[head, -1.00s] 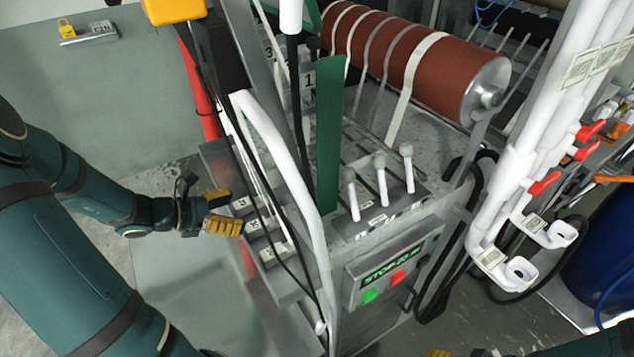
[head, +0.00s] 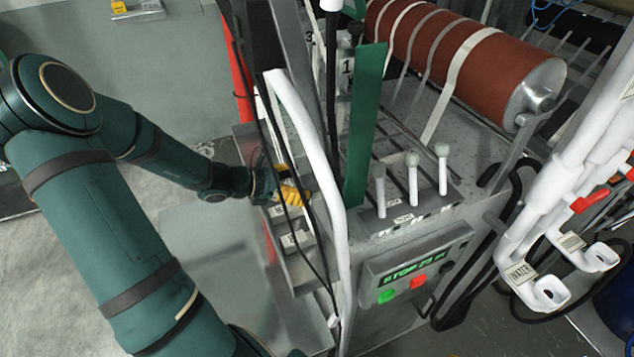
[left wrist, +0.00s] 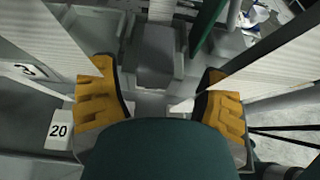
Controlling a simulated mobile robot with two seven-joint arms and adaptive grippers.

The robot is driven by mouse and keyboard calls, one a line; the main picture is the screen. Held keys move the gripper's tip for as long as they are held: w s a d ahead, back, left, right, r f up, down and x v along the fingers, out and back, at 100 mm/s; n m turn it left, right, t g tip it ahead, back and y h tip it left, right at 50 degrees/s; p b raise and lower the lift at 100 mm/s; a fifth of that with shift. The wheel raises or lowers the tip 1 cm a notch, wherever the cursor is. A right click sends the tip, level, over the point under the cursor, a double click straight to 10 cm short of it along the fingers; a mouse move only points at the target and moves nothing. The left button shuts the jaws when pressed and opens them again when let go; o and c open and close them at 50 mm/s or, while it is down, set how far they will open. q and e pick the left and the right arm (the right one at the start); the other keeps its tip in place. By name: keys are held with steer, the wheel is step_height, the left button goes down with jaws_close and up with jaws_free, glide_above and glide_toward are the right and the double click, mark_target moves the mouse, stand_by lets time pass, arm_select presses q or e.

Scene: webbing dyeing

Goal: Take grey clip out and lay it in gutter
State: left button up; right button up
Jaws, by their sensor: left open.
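My left gripper (head: 287,194) is at the grey rack of numbered slots on the machine's left side, behind thin black cables. In the left wrist view its yellow fingers (left wrist: 160,98) are wide apart and nothing is between their tips. A dark grey block (left wrist: 158,55) lies just beyond the gap between the fingers. I cannot tell whether it is the grey clip. White webbing strips (left wrist: 185,12) run on both sides of the fingers. I cannot make out the gutter for certain. My right gripper cannot be made out.
A white curved rail (head: 315,150) and a green upright plate (head: 366,125) stand right of the left gripper. White pipes (head: 560,190) are at the far right.

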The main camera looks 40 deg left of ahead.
arm_select(q)
steer(key=x, duration=0.5)
steer(key=shift+w+a+r+b, duration=0.2)
steer(key=shift+r+b, duration=0.1)
steer(key=shift+r, duration=0.1)
jaws_close()
